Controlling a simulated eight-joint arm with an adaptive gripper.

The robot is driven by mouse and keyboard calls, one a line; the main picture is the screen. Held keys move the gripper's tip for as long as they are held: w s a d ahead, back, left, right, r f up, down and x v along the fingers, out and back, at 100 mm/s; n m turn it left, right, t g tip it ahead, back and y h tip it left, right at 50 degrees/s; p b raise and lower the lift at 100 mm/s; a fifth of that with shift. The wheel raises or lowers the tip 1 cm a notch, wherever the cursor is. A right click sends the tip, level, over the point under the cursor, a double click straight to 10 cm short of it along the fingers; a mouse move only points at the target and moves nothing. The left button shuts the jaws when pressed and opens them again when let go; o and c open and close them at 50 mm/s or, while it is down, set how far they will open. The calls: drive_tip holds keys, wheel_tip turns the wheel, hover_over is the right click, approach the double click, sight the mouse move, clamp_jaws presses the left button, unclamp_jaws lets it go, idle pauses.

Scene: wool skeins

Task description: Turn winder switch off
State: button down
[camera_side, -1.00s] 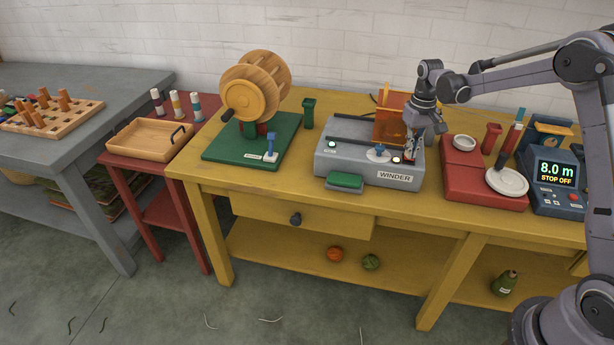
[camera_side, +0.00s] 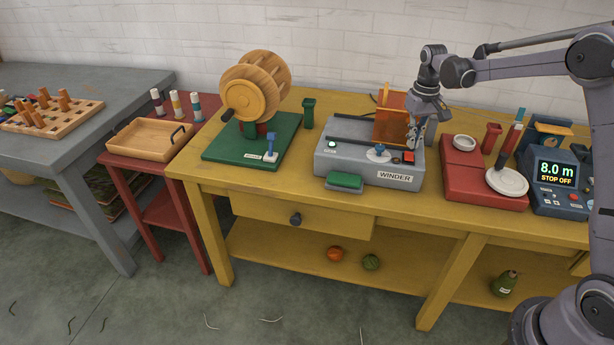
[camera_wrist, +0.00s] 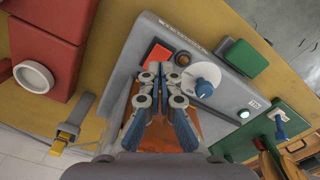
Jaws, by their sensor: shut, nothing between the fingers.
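The winder (camera_side: 345,160) is a grey box on the yellow bench, with a "WINDER" label on its front. Its red square switch (camera_side: 408,158) is at the right front corner of the top; it also shows in the wrist view (camera_wrist: 157,55). A small round lamp (camera_wrist: 183,58) beside the switch looks dark. A white dial with a blue knob (camera_wrist: 204,86) is beside that lamp. My gripper (camera_side: 411,147) is shut and empty, just above and behind the red switch. In the wrist view its fingertips (camera_wrist: 158,70) point at the switch, apparently apart from it.
An orange translucent guard (camera_side: 390,127) stands at the back of the winder, close to my gripper. A lit lamp (camera_side: 332,144) is at the winder's left. A red base with a white dish (camera_side: 507,182) and a display reading 8.0 m, STOP OFF (camera_side: 556,174) stand to the right.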

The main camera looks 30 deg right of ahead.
sight(409, 159)
drive_tip(key=shift+r, duration=1.6)
drive_tip(key=s+a+r+n+t, duration=0.1)
drive_tip(key=s+a+r+t, duration=0.2)
drive_tip(key=s+a+r, duration=0.55)
drive_tip(key=s+a+f+n+t, duration=0.1)
drive_tip(key=s+a+t, duration=0.1)
drive_tip(key=s+a, duration=0.2)
drive_tip(key=s+a+f+n+t, duration=0.1)
drive_tip(key=s+a, duration=0.3)
drive_tip(key=s, duration=0.5)
drive_tip(key=shift+s+f+t, duration=0.15)
drive_tip(key=shift+f+t, duration=0.45)
drive_tip(key=shift+f, duration=0.15)
